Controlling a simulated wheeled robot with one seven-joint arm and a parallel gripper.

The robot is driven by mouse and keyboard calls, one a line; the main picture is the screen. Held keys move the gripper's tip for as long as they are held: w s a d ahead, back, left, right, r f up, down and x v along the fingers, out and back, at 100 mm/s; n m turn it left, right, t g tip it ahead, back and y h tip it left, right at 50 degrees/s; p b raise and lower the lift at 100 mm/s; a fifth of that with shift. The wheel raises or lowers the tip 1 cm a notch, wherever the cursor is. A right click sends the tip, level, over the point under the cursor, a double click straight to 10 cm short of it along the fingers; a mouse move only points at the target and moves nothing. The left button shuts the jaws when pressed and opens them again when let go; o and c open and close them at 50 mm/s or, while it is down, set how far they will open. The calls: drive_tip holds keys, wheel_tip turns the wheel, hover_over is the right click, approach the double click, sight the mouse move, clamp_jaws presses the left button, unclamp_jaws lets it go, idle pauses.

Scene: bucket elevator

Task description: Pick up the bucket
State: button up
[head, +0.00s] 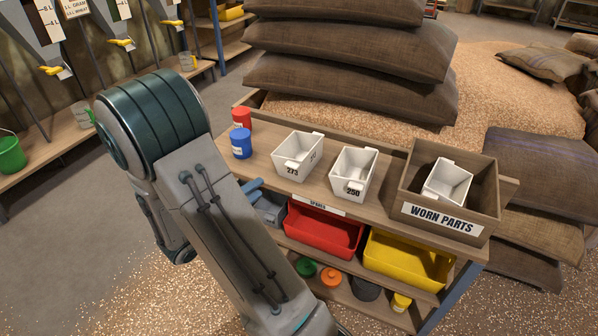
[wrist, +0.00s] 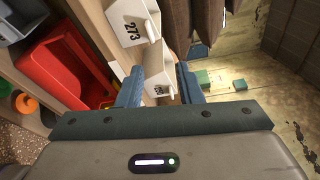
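Two white buckets stand on the wooden bench top in the head view: one marked 273 (head: 297,157) and one marked 250 (head: 354,174). A third white bucket (head: 447,184) sits inside the wooden WORN PARTS box (head: 490,190). In the wrist view, my gripper (wrist: 160,72) is open. A white bucket (wrist: 157,62) shows between its two blue fingers, its label partly hidden; by its place beside the 273 bucket (wrist: 131,25), it looks like 250. I cannot tell whether the fingers touch it.
A red jar (head: 241,118) and a blue jar (head: 241,143) stand at the bench's left end. Red (head: 322,232) and yellow (head: 405,262) bins sit below. Stacked sacks (head: 350,75) rise behind. A green pail (head: 11,154) is far left.

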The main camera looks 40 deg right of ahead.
drive_tip(key=w+d+f+n+b, duration=0.1)
drive_tip(key=d, duration=0.3)
drive_tip(key=w+d+f+n+t+b, duration=0.1)
drive_tip(key=w+d+b, duration=0.1)
drive_tip(key=d, duration=0.2)
drive_tip(key=w+d+n+b, duration=0.1)
drive_tip(key=d+b, duration=0.1)
drive_tip(key=d, duration=0.2)
drive_tip(key=shift+w+d+f+t, duration=0.15)
drive_tip(key=shift+w+f+t, duration=0.2)
drive_tip(key=shift+f+t, duration=0.05)
drive_tip(key=shift+w+d+r, duration=0.1)
drive_tip(key=shift+d, duration=0.2)
clamp_jaws()
